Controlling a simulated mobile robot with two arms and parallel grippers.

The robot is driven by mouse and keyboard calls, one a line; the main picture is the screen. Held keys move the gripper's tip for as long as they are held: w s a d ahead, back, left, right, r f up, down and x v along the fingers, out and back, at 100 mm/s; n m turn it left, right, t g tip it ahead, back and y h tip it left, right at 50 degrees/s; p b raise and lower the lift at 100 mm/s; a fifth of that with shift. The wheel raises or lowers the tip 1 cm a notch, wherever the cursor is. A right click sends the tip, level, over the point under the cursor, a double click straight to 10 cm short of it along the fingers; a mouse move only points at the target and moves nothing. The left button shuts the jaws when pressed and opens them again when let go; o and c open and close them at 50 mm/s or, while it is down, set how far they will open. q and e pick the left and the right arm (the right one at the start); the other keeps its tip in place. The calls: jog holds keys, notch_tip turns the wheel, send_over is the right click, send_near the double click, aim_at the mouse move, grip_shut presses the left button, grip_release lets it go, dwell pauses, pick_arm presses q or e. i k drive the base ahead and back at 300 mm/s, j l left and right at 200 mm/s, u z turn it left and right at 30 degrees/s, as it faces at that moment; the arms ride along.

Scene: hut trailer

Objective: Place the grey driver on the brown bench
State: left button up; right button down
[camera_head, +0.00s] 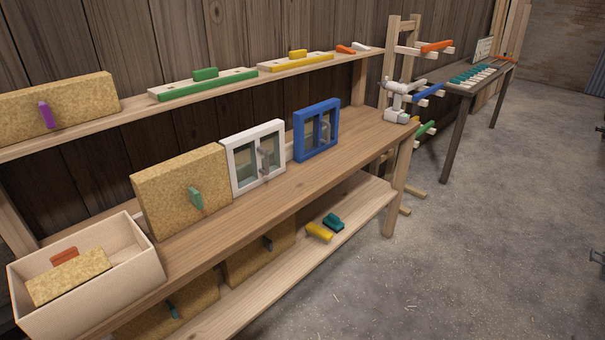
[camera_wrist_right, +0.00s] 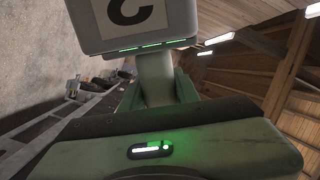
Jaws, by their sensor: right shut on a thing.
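The grey driver (camera_wrist_right: 133,22) shows in the right wrist view, with a square end marked with a dark "2" and a narrower grey handle. My right gripper (camera_wrist_right: 155,85), with grey-green fingers, is shut around that handle. The far part of the driver is hidden. The brown bench (camera_head: 290,190) runs diagonally through the head view, with a long wooden top. A pale, upright tool (camera_head: 397,101) stands on its far end. Neither of my grippers shows in the head view.
A cream box (camera_head: 130,278), a cork block (camera_head: 165,200), a white framed window (camera_head: 239,132) and a blue one (camera_head: 299,126) line the bench. Its front strip is bare. A peg rack (camera_head: 389,52) stands past it, then a darker table (camera_head: 432,75). Open floor lies right.

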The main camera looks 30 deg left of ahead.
aim_at(376, 127)
jog(key=i+l, duration=0.2)
jog(key=i, duration=0.25)
jog(key=i+l, duration=0.15)
jog(key=i, duration=0.35)
jog(key=i+l, duration=0.2)
jog(key=i, duration=0.25)
jog(key=i+u, duration=0.2)
jog(key=i, duration=1.45)
jog(key=i+u, duration=0.55)
jog(key=u, duration=0.25)
jog(key=i+l+u, duration=0.25)
jog(key=u, duration=0.15)
